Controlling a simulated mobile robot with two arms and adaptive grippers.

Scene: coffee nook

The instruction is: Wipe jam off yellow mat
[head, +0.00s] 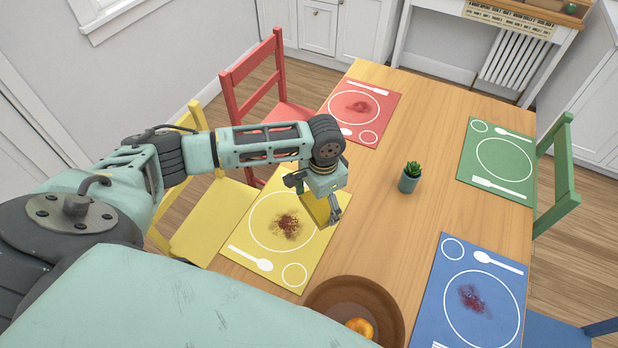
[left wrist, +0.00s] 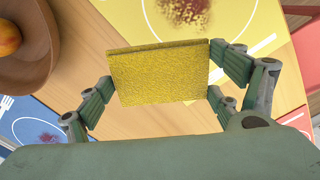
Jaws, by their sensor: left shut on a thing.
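The yellow mat (head: 265,235) lies on the near left side of the table, printed with a white plate outline and cutlery. My left gripper (head: 325,212) is over the mat's right edge. It is shut on a yellow sponge (left wrist: 160,75), which hides part of the table behind it. My right gripper is in neither view.
The red mat (head: 385,115) and blue mat (head: 440,300) also bear red smears. The green mat (head: 520,190) looks clean. A potted plant (head: 408,180) stands mid-table. A brown bowl (head: 390,300) with an orange fruit (head: 360,327) stands near the yellow mat. Chairs surround the table.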

